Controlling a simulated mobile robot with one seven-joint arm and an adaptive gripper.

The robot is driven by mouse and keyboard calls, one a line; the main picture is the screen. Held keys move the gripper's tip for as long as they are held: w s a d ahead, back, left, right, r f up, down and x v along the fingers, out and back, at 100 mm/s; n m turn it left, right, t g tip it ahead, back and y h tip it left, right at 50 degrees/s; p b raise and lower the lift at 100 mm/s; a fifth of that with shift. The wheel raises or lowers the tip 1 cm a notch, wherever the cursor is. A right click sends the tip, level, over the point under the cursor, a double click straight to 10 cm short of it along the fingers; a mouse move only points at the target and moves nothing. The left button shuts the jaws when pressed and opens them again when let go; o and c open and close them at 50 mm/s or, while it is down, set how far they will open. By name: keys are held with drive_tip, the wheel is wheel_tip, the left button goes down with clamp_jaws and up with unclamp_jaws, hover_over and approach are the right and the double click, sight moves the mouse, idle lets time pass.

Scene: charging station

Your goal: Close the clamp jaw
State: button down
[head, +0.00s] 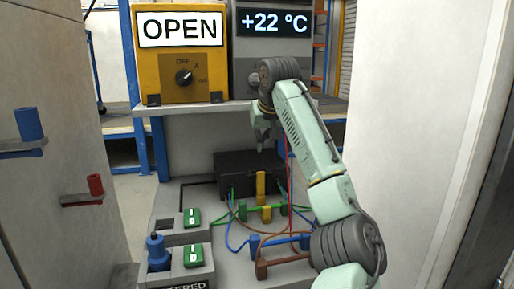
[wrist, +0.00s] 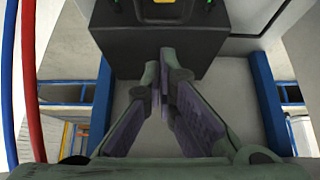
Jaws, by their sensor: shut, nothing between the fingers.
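My gripper (head: 264,143) hangs over the black box (head: 232,168) in the head view, partly behind my own arm. In the wrist view my gripper (wrist: 161,72) is shut, fingertips together, with nothing between them. A dark box (wrist: 110,42) lies beyond the tips, with a yellow piece (wrist: 160,10) at the top edge. In front of the black box stand an upright yellow piece (head: 261,184) and a green bar (head: 282,210). A blue bar (head: 280,242) and a brown bar (head: 283,260) lie nearer. I cannot tell which of these is the clamp jaw.
Green switches (head: 192,217) and a blue knob (head: 157,252) sit left on the grey panel. Loose coloured wires cross it. A yellow OPEN unit (head: 181,60) and a +22 °C display (head: 274,22) stand on the shelf behind. Pale walls flank both sides.

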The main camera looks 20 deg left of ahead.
sight(258, 170)
drive_tip(key=p+x, duration=0.2)
drive_tip(key=x, duration=0.7)
drive_tip(key=s+d, duration=0.2)
drive_tip(key=s, duration=0.1)
drive_tip(key=shift+s+d+b, duration=0.2)
drive_tip(key=shift+s+b, duration=0.05)
drive_tip(key=shift+b, duration=0.1)
drive_tip(key=shift+r, duration=0.15)
